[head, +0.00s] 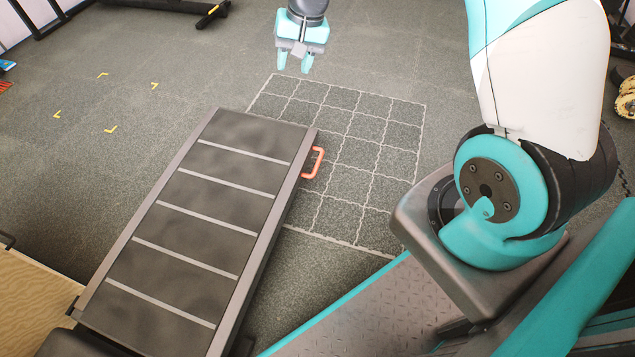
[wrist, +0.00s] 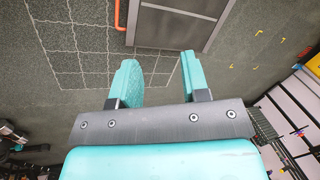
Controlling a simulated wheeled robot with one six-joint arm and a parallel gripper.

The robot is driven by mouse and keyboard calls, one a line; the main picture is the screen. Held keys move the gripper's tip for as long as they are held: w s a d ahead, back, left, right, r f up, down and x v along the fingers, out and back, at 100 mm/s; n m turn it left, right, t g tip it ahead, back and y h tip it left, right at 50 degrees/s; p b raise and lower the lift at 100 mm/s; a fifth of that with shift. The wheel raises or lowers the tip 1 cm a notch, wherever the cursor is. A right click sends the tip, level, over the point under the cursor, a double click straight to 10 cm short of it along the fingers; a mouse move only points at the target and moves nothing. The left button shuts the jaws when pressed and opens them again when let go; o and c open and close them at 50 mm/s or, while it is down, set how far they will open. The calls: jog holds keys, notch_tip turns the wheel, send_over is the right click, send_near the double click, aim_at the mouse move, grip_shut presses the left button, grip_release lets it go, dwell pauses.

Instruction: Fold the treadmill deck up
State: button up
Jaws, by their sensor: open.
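The treadmill deck (head: 195,215) lies low over the floor, dark with several pale cross stripes and grey side rails. An orange handle (head: 313,163) sticks out from its right side rail near the far end. My gripper (head: 293,66) is open and empty, beyond the far end of the deck and apart from it. In the wrist view my gripper's two teal fingers (wrist: 158,75) are spread, with the deck's end (wrist: 172,30) ahead of them and the handle (wrist: 120,14) to the upper left. The deck's near end is partly cut off in the head view.
A marked grid (head: 365,150) lies on the floor right of the deck. Yellow corner marks (head: 108,101) are on the floor at the left. A wooden board (head: 35,305) is at the lower left. Dark equipment (head: 170,6) stands at the back. The floor around my gripper is clear.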

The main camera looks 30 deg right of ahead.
aim_at(317, 166)
jog(key=w+d+f+m+b, duration=0.15)
jog(key=d+f+b, duration=0.3)
jog(key=f, duration=0.65)
jog(key=w+d+f+m+h+b, duration=0.15)
jog(key=d+f+b, duration=0.35)
jog(key=f, duration=0.6)
jog(key=w+d+f+m+b, duration=0.1)
jog(key=d+f+m+b, duration=0.15)
jog(key=f+b, duration=0.8)
jog(key=f, duration=0.4)
jog(key=w+a+f+b, duration=0.1)
jog(key=f+b, duration=0.1)
jog(key=f, duration=0.4)
jog(key=w+a+f+b, duration=0.1)
jog(key=f+b, duration=0.2)
jog(key=f, duration=0.4)
jog(key=shift+w, duration=0.2)
jog(key=shift+r, duration=0.1)
grip_shut()
